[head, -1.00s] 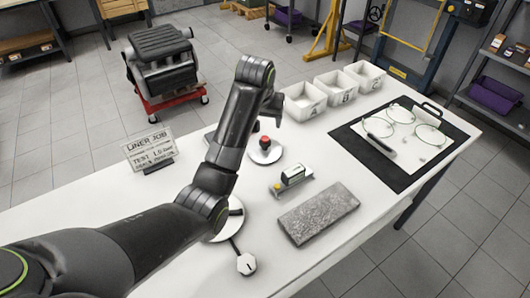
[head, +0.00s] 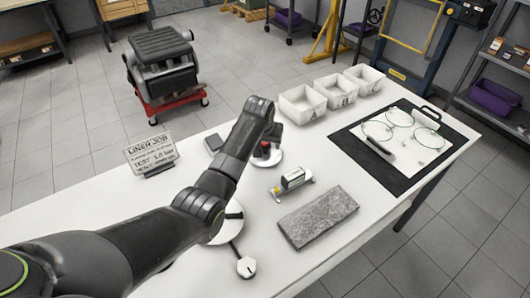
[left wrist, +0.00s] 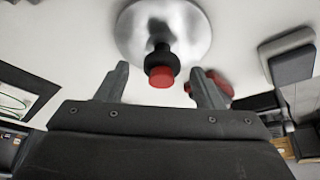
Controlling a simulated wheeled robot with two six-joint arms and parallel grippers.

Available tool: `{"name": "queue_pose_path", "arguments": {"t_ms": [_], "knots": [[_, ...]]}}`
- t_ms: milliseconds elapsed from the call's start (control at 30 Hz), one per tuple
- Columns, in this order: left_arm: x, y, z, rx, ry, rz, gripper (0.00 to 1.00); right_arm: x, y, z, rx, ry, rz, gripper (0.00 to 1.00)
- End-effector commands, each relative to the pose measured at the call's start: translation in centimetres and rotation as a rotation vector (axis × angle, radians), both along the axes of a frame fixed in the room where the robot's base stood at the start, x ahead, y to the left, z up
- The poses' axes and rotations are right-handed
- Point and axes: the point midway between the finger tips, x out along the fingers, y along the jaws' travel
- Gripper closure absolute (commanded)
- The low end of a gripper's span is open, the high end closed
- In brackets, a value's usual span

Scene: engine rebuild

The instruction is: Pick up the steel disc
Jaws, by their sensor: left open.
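A steel disc (head: 270,160) with a black stem and a red knob lies on the white table, partly hidden by my left arm. In the left wrist view the shiny disc (left wrist: 190,35) is ahead of the jaws, its red-tipped knob (left wrist: 161,77) between the two fingers. My left gripper (left wrist: 160,82) is open, with a gap visible on both sides of the knob. In the head view the left gripper (head: 269,143) is close above the disc, its fingertips hard to make out. My right gripper is not in view.
A second round plate (head: 232,226) with a rod and a hexagonal knob (head: 246,267) lies under my forearm. A small device (head: 292,180), a grey stone slab (head: 318,216), white bins (head: 303,104), a dark mat (head: 435,165) and a sign (head: 150,153) stand around.

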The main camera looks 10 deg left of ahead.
Motion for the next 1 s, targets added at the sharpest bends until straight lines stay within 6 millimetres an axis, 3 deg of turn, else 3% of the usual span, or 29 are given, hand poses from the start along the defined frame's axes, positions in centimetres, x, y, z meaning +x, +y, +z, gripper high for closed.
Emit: {"name": "queue_pose_path", "arguments": {"t_ms": [200, 567, 1000], "knots": [[0.8, 0.1, -2.0, 0.0, 0.001, 0.0, 0.39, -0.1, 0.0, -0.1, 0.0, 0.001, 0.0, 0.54], [1.0, 0.1, -2.4, 0.0, -0.001, 0.0, 0.39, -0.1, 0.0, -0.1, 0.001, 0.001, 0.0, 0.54], [1.0, 0.1, -2.4, 0.0, 0.0, 0.0, 0.96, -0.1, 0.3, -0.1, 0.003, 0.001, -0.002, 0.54]]}}
